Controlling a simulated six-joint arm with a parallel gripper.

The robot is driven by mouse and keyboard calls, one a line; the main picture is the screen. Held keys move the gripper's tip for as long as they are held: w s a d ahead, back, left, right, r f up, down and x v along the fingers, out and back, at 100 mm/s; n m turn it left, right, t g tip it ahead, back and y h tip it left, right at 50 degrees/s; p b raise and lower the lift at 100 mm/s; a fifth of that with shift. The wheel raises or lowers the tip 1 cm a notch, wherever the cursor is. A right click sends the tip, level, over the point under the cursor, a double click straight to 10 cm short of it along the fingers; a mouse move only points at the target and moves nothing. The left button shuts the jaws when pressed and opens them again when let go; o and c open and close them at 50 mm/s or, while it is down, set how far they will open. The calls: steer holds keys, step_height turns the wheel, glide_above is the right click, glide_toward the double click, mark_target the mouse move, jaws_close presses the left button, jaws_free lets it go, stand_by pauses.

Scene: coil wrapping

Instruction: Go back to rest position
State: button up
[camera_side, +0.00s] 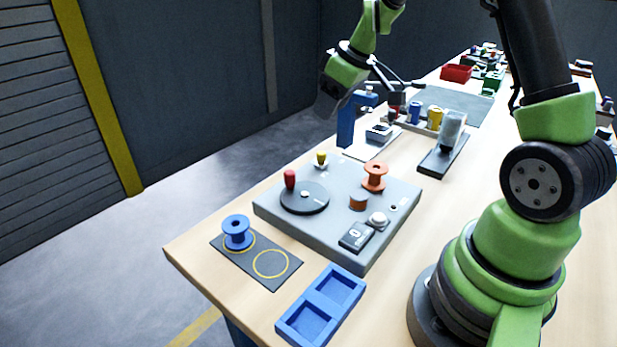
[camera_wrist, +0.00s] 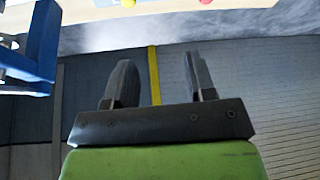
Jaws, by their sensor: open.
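My gripper (camera_side: 328,101) is raised in the air at the far left edge of the bench, beside a blue upright stand (camera_side: 346,124). In the wrist view my gripper (camera_wrist: 160,80) has its two dark fingers wide apart with nothing between them. A grey winding station (camera_side: 330,235) sits on the bench below, with a black disc (camera_side: 304,198) bearing a red knob (camera_side: 290,179). An orange spool (camera_side: 374,177) stands on the station. A blue spool (camera_side: 237,232) stands upright on one ring of a dark mat (camera_side: 262,282); the mat's other ring is empty.
A blue two-compartment tray (camera_side: 322,304) lies empty at the front edge. A dark block with a grey upright part (camera_side: 452,130) and a red bin (camera_side: 456,73) stand farther back. In the wrist view the blue stand (camera_wrist: 40,45) is close at the left. The air around my gripper's fingers is clear.

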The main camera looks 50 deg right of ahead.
steer(key=s+a+r+m+t, duration=0.1)
steer(key=s+a+r+m, duration=0.2)
steer(key=s+a+r, duration=0.7)
steer(key=s+a+m, duration=0.1)
steer(key=s+a, duration=0.1)
steer(key=s, duration=0.3)
steer(key=s+a+r+m+t+y, duration=0.1)
steer(key=s+a, duration=0.2)
steer(key=s, duration=0.2)
steer(key=shift+a+r+m+t, duration=0.25)
steer(key=shift+a+m+t, duration=0.05)
steer(key=shift+m, duration=0.1)
